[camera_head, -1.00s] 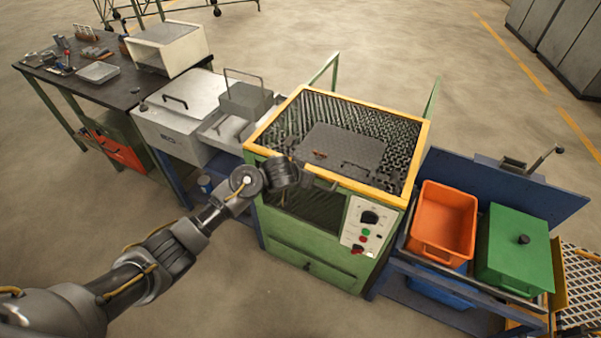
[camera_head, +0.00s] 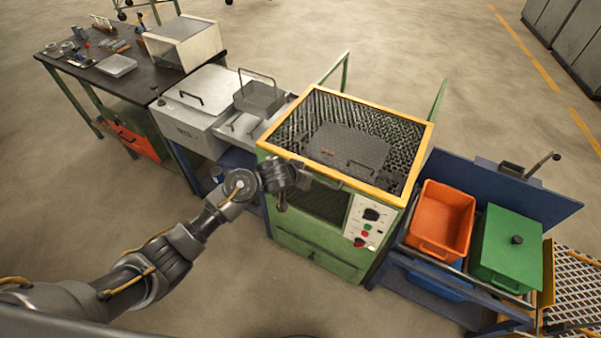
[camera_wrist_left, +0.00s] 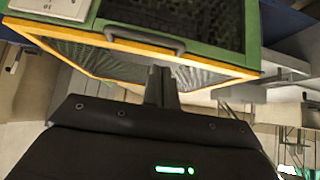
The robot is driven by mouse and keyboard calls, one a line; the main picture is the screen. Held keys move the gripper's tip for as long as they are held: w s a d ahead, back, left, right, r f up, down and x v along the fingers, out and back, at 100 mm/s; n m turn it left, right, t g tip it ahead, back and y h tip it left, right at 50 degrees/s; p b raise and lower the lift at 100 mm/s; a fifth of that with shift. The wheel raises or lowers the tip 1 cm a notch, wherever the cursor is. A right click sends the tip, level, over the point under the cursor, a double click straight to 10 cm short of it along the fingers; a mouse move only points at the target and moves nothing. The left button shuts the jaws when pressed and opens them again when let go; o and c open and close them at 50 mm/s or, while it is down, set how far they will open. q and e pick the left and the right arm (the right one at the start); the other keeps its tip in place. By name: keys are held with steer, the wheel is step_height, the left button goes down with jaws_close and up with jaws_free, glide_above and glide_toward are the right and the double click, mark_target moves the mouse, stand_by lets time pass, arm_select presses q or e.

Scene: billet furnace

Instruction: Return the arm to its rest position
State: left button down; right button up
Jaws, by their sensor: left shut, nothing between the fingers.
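My left arm comes in from the left in the head view. Its gripper (camera_head: 292,188) is in front of the green furnace (camera_head: 300,243), near the left front corner of its yellow top frame. In the left wrist view the left gripper (camera_wrist_left: 161,72) has its two fingers together with nothing between them. The furnace's yellow rim and a grey handle (camera_wrist_left: 144,39) show just beyond the fingertips. A dark plate (camera_head: 345,148) with a handle lies over the mesh in the furnace top. My right gripper is in neither view.
Left of the furnace stand a grey lidded unit (camera_head: 205,98) and a dark workbench (camera_head: 125,88) with small items. To the right, a blue stand holds an orange bin (camera_head: 441,220) and a green lidded box (camera_head: 510,250). The floor in front is clear.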

arm_select(q)
steer(key=shift+s+a+r, duration=0.15)
steer(key=shift+s+r, duration=0.05)
steer(key=shift+r, duration=0.1)
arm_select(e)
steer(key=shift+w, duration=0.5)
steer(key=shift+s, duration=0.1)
